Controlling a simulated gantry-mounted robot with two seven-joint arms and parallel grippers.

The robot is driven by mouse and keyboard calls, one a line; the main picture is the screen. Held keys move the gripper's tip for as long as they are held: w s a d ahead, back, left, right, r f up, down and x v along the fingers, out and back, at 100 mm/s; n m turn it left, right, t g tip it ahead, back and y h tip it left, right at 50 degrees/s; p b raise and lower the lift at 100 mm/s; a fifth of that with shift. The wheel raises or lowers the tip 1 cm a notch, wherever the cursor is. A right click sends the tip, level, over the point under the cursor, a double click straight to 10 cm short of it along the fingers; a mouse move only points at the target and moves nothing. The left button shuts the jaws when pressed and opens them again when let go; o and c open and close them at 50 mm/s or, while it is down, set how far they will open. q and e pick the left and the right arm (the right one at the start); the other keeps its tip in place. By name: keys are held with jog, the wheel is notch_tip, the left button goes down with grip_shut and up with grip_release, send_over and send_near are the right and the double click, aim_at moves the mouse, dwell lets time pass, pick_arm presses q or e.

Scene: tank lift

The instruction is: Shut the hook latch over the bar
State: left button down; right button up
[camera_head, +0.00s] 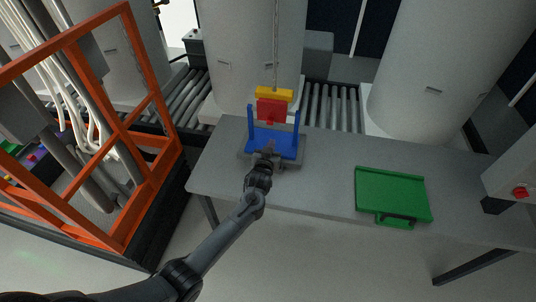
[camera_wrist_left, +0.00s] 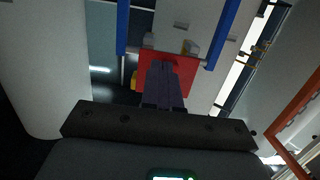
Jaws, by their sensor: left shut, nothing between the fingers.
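A red block (camera_head: 271,110) with a yellow top piece (camera_head: 274,94) hangs on a cable between two blue posts. The posts rise from a blue stand (camera_head: 276,143) on a grey base. My left gripper (camera_head: 268,154) is shut and empty at the front of the stand, below the red block. In the left wrist view the closed dark fingers (camera_wrist_left: 165,70) overlap the red plate (camera_wrist_left: 188,68), with a blue post (camera_wrist_left: 222,34) on either side. Small grey pieces and a yellowish piece show near the plate. I cannot make out the latch and bar separately, nor whether the fingers touch anything.
The grey table (camera_head: 325,165) holds a green tray (camera_head: 392,195) to the right, with clear table between. A roller conveyor (camera_head: 333,106) and large pale tanks (camera_head: 440,65) stand behind. An orange frame (camera_head: 122,133) stands at the left. A red knob (camera_head: 520,192) is at the far right.

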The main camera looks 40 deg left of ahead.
pick_arm(q)
jog(key=shift+s+d+f, duration=0.2)
jog(key=shift+s+d, duration=0.1)
jog(key=shift+s, duration=0.4)
jog(key=shift+s+d+f, duration=0.15)
jog(key=shift+s+d, duration=0.2)
jog(key=shift+s, duration=0.35)
jog(key=shift+s+d+f, duration=0.2)
jog(key=shift+s+d, duration=0.1)
jog(key=shift+s, duration=0.4)
jog(key=s+f+m+g, duration=0.1)
jog(key=s+f, duration=0.8)
jog(key=f, duration=0.1)
jog(key=s+d+r+m+g+h, duration=0.1)
jog(key=s+d+m+g+h, duration=0.15)
jog(key=s+d, duration=0.55)
jog(key=s+d+r+m+g+h, duration=0.1)
jog(key=s+d+g+h, duration=0.25)
jog(key=s, duration=0.85)
jog(key=s+d+r+m+g, duration=0.2)
jog(key=s+d+r+g, duration=0.2)
jog(key=s+r, duration=0.4)
notch_tip(320, 180, up, 25)
jog(key=s+p, duration=0.1)
jog(key=p, duration=2.6)
jog(key=shift+s+h, duration=0.2)
jog(key=shift+h, duration=0.2)
